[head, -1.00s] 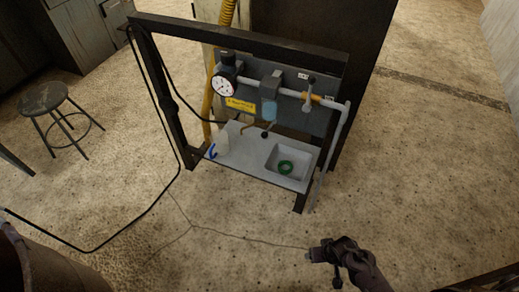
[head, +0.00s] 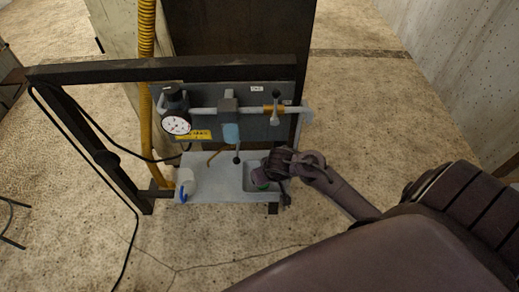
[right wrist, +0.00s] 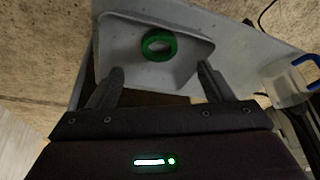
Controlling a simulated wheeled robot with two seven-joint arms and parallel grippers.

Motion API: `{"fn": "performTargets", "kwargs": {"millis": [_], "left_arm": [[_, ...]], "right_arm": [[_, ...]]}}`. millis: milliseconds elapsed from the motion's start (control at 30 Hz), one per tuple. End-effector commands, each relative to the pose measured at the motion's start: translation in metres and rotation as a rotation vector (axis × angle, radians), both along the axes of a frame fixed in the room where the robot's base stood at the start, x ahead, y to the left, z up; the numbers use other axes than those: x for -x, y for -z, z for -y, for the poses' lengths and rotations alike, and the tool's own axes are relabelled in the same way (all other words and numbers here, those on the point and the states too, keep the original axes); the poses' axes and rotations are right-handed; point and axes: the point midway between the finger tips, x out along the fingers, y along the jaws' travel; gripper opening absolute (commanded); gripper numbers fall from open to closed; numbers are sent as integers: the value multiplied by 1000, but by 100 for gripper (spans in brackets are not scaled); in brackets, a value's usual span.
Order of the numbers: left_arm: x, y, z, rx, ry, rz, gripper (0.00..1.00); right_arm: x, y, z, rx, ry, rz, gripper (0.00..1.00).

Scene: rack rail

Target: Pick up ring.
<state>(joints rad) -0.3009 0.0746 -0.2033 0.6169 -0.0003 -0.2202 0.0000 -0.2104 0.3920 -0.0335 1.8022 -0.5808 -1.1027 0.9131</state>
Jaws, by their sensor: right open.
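The green ring (right wrist: 159,45) lies in the recessed basin (right wrist: 118,62) of the grey tray in the right wrist view. In the head view only a part of the ring (head: 262,185) shows, as my right gripper (head: 272,172) covers much of it. My right gripper also shows in the right wrist view (right wrist: 160,82), open and empty. Its two fingers point at the basin, one to each side of the ring's line, with the ring beyond the fingertips and apart from them. My left gripper is not in view.
A dark frame (head: 160,72) surrounds a panel with a gauge (head: 176,124), pipe and blue-bowled filter (head: 231,132) above the tray (head: 215,190). A white container with a blue handle (head: 186,184) stands at the tray's left. A black cable hangs at the left.

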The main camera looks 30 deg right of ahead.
Motion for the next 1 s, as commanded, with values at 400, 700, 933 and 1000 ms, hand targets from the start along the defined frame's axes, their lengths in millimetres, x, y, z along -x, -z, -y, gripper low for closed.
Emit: {"fn": "performTargets", "kwargs": {"millis": [400, 700, 933, 1000], "left_arm": [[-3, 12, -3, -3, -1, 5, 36], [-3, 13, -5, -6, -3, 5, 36], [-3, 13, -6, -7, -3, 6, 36], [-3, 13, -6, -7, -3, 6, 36]], "right_arm": [[-21, 54, 5, 2, -2, 1, 74], [-24, 61, 6, 2, -1, 2, 74], [-23, 61, 6, 2, -1, 1, 49], [-23, 61, 6, 2, -1, 1, 40]]}}
